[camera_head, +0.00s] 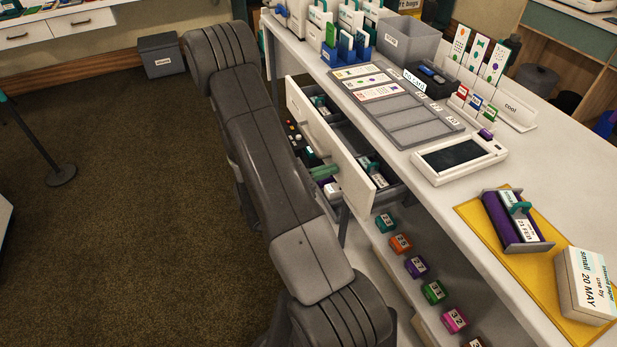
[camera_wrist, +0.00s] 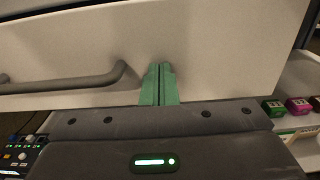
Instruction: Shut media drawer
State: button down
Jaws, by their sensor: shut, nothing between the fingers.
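The media drawer has a white front panel (camera_head: 322,138) and stands pulled out from under the counter, with small labelled packs in its compartments behind the panel. In the wrist view the drawer front (camera_wrist: 225,50) fills the upper part, with a grey bar handle (camera_wrist: 60,83) at the left. My gripper (camera_head: 334,170) is shut, its green fingers against or very close to the drawer front's outer face. In the wrist view the fingertips (camera_wrist: 160,70) lie right of the handle, apart from it. Whether they touch the panel I cannot tell. My arm hides part of the drawer's surroundings.
The white counter (camera_head: 480,190) above bears a tablet (camera_head: 459,158), a grey card tray (camera_head: 402,118) and a yellow mat (camera_head: 480,222). Several coloured blocks (camera_head: 416,266) line a low shelf at the right. Open carpet (camera_head: 110,210) lies left of my arm.

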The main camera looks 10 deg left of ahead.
aim_at(362, 162)
jog(key=x, duration=1)
jog(key=shift+w+d+b, duration=0.2)
jog(key=shift+d+b, duration=0.05)
jog(key=shift+b, duration=0.15)
jog(key=shift+w+d+r, duration=0.1)
jog(key=shift+a, duration=0.2)
jog(key=v, duration=1.4)
jog(key=shift+d, duration=0.15)
jog(key=x, duration=1.3)
jog(key=shift+w+d, duration=0.15)
jog(key=shift+d, duration=0.15)
